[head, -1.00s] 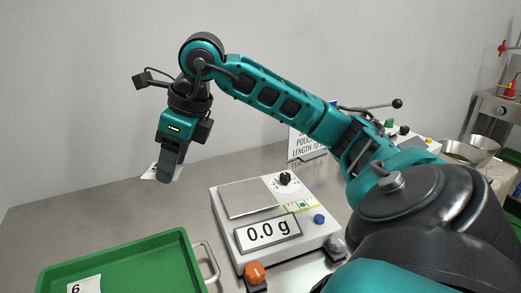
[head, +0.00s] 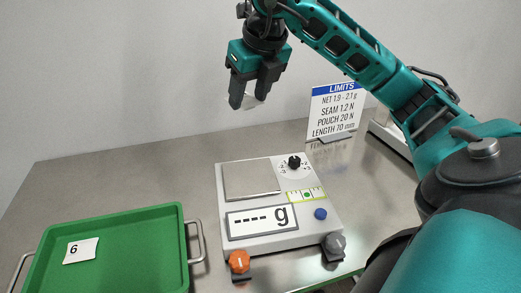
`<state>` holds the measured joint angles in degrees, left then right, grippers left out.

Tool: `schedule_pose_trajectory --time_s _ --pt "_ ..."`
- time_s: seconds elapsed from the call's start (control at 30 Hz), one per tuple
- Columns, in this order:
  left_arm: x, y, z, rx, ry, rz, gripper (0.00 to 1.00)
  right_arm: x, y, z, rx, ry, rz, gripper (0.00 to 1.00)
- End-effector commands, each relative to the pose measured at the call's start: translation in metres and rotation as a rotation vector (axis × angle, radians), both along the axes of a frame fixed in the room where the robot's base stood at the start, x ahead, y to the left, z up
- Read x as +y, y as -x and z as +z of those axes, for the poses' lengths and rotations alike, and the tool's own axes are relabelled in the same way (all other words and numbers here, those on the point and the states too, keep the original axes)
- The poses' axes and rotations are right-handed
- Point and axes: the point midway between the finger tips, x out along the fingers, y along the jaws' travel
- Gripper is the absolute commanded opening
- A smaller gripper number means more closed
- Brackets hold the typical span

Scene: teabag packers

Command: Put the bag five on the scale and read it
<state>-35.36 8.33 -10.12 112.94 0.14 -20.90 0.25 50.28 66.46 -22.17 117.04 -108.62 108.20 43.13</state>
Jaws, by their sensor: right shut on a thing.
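My right gripper (head: 254,98) is raised behind and above the scale, well clear of it. It is shut on a small pale bag (head: 259,97), of which only a sliver shows between the fingers; no number on it can be read. The scale (head: 269,242) stands on the bench with a bare, empty square pan (head: 250,180). Its display (head: 262,221) shows dashes and "g", no number. My left gripper is not in view.
A green tray (head: 120,231) with metal handles lies at the left, holding a white bag (head: 80,250) marked 6. A LIMITS sign (head: 335,109) stands behind the scale at the right.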

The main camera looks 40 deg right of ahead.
Motion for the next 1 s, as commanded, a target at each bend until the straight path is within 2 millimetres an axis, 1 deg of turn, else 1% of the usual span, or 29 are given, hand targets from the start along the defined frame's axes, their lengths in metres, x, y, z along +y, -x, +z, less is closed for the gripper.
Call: schedule_pose_trajectory --time_s 0.13,0.23,0.27,0.43,0.6,0.7,0.8,1.0 --pt "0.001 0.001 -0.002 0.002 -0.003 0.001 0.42 -0.002 0.000 0.000 0.001 0.000 -0.026 0.19" --pt "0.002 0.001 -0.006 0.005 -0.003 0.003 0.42 -0.002 0.000 -0.013 0.004 0.001 -0.033 0.19" --pt "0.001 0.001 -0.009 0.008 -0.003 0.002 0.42 -0.003 0.001 -0.019 0.005 0.001 -0.033 0.19" --pt "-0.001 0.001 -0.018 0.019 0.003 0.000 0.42 -0.003 0.002 -0.065 0.009 0.002 -0.033 0.19" --pt "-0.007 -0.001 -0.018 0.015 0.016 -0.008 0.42 -0.002 0.001 -0.110 0.007 0.002 -0.032 0.19" --pt "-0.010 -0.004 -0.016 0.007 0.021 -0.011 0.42 -0.002 0.001 -0.132 0.006 0.001 -0.031 0.19" --pt "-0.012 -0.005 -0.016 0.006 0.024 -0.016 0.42 -0.002 0.001 -0.147 0.003 0.001 -0.030 0.19" --pt "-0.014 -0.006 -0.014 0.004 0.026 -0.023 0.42 -0.002 0.000 -0.160 0.001 0.000 -0.031 0.19"
